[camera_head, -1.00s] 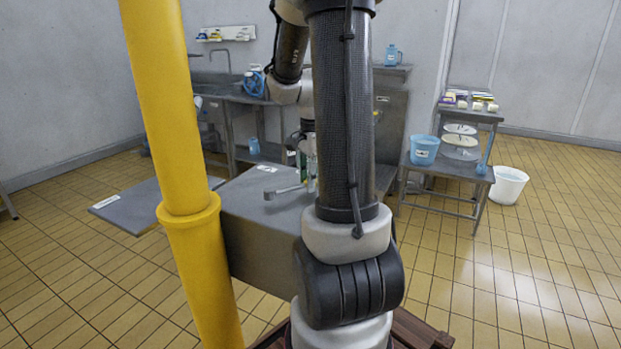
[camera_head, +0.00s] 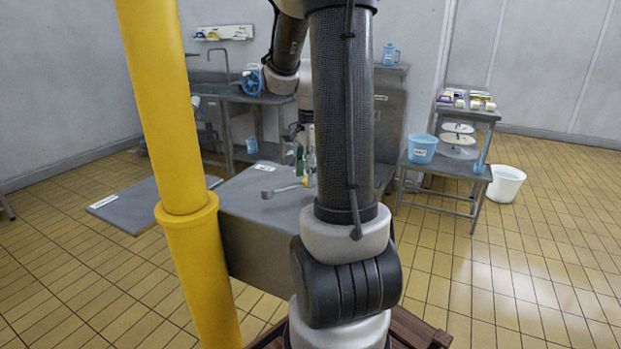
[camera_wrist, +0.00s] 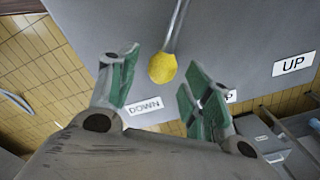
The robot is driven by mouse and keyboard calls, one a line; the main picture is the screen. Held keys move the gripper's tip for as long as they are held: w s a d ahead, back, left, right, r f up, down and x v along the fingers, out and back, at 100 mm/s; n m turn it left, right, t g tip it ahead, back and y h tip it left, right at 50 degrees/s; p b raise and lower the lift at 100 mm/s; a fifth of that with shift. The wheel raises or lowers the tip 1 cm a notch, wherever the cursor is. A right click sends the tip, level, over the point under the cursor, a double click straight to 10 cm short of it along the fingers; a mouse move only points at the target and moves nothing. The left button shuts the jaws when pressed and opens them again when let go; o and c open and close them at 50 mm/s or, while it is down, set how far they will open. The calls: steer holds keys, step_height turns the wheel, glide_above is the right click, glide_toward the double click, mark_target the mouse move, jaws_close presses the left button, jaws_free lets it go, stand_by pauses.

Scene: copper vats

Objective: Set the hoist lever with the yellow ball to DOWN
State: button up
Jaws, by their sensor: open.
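The hoist lever is a grey rod with a round hub (camera_head: 268,194) on top of a grey box (camera_head: 255,215); its yellow ball (camera_head: 306,181) shows beside my arm. In the wrist view the yellow ball (camera_wrist: 162,67) hangs at the end of the rod (camera_wrist: 178,25), between the fingertips as seen there. My gripper (camera_wrist: 160,82) is open, green pads apart, and does not visibly grip the ball. The DOWN label (camera_wrist: 143,105) lies just below the ball, by the left finger. The UP label (camera_wrist: 293,63) is at the right.
A thick yellow post (camera_head: 190,240) stands close at the left. Behind are a sink bench (camera_head: 235,95) and a stepped stand (camera_head: 440,170) with a blue bucket (camera_head: 422,148). A white bucket (camera_head: 506,184) is on the floor. The tiled floor at right is clear.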

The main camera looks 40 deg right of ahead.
step_height(320, 180, up, 10)
stand_by(0.3)
steer(key=shift+s, duration=0.1)
stand_by(0.3)
steer(key=s+a+n+t, duration=0.2)
steer(key=s+a+n, duration=0.3)
steer(key=a+n, duration=0.3)
steer(key=s+a+n+t, duration=0.2)
steer(key=s+a+n, duration=0.3)
steer(key=a+n, duration=0.4)
steer(key=shift+s+n, duration=0.15)
steer(key=shift+n, duration=2.05)
